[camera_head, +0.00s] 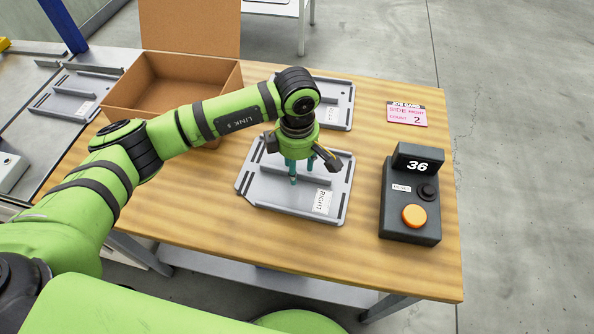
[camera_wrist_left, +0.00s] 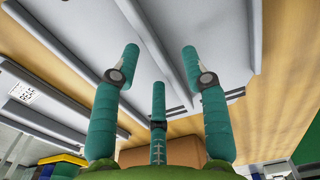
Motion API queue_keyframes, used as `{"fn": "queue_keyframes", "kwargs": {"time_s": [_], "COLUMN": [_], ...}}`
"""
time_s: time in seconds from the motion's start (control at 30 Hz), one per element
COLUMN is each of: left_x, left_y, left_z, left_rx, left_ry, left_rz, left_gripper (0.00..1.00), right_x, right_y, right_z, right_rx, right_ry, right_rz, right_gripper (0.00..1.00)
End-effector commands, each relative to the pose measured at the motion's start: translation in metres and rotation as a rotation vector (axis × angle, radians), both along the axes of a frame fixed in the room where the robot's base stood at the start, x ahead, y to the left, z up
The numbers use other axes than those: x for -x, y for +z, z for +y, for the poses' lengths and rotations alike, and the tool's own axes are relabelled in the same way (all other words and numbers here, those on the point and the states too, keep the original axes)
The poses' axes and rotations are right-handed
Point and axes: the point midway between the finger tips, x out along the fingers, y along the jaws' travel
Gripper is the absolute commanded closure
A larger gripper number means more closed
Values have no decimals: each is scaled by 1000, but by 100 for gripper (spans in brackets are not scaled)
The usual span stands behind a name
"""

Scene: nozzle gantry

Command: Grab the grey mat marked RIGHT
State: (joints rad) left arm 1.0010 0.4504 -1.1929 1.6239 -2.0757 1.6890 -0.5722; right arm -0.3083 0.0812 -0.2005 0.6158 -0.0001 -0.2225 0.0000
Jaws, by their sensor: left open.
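The grey mat marked RIGHT (camera_head: 268,188) lies flat on the wooden table, a tray-like plate with raised ribs and a white label at its front right. My left gripper (camera_head: 297,174) points down over its middle, with teal fingers spread and nothing seen between them. The gripper and wrist hide part of the mat's back half. In the left wrist view the open teal fingers (camera_wrist_left: 160,62) stand before a grey ribbed surface (camera_wrist_left: 205,35). I cannot tell whether the fingertips touch the mat. My right gripper is not in view.
A similar grey mat (camera_head: 340,103) lies just behind, and another (camera_head: 62,100) lies at far left. An open cardboard box (camera_head: 185,82) stands at the back left. A pink job card (camera_head: 407,114) and a black counter box (camera_head: 408,215) reading 36 are on the right.

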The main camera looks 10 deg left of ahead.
Motion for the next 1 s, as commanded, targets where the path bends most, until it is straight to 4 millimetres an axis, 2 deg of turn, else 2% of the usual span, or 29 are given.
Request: {"fn": "queue_keyframes", "kwargs": {"time_s": [0.13,0.3,0.33,0.37,0.4,0.43,0.83,1.0], "left_x": [0,0,0,0,0,0,0,-1], "left_y": [-8,-9,-9,-9,-9,-9,-5,17], "left_z": [0,0,0,0,0,0,0,-1], "left_rx": [0,0,0,0,0,0,2,2], "left_ry": [0,0,0,0,0,0,-1,-1], "left_rz": [0,0,0,0,0,0,-2,-7], "left_gripper": [55,55,63,75,91,100,100,100], "right_x": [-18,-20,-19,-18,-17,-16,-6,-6], "right_y": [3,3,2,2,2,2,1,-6], "right_z": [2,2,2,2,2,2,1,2], "right_rx": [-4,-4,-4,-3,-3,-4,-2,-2], "right_ry": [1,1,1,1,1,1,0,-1], "right_rz": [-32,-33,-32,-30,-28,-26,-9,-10], "right_gripper": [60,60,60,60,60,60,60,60]}}
